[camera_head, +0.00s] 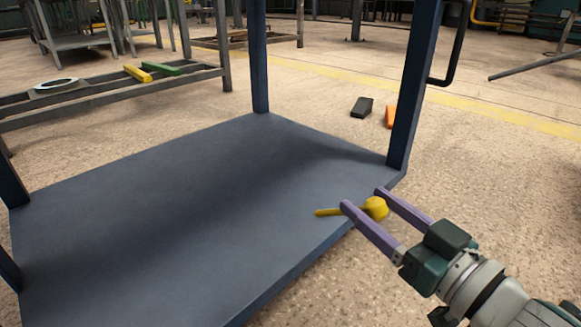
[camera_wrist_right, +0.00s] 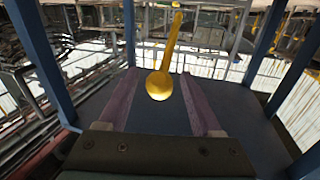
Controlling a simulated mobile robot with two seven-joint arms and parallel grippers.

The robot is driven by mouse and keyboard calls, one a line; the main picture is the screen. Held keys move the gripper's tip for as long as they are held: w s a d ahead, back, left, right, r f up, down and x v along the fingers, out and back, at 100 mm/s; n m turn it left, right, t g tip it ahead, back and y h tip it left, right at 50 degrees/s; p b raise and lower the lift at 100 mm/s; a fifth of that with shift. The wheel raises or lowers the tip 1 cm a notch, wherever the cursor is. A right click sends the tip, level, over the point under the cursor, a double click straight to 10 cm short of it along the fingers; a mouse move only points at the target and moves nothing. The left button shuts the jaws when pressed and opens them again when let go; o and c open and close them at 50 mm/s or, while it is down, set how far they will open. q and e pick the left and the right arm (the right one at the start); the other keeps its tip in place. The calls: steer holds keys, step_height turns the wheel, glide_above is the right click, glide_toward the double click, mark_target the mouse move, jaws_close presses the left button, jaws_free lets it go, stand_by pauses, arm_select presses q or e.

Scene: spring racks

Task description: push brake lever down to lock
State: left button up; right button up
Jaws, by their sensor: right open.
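The yellow brake lever (camera_head: 376,208) is at the near right edge of the blue rack's bottom shelf (camera_head: 190,200). It has a round knob and a thin arm reaching left over the shelf. My right gripper (camera_head: 361,198) is open, with its two purple fingers on either side of the knob in the head view. In the right wrist view the lever (camera_wrist_right: 160,84) stands between the open fingers (camera_wrist_right: 154,80), its knob toward me and its arm pointing away. I cannot tell whether a finger touches it. My left gripper is out of view.
Blue posts (camera_head: 413,85) rise from the shelf corners, one close to my right gripper. A black wedge (camera_head: 362,107) and an orange object (camera_head: 390,116) lie on the floor behind. A low grey rack (camera_head: 110,92) stands at the left. The shelf top is clear.

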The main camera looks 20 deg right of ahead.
jaws_close()
stand_by(0.4)
stand_by(0.9)
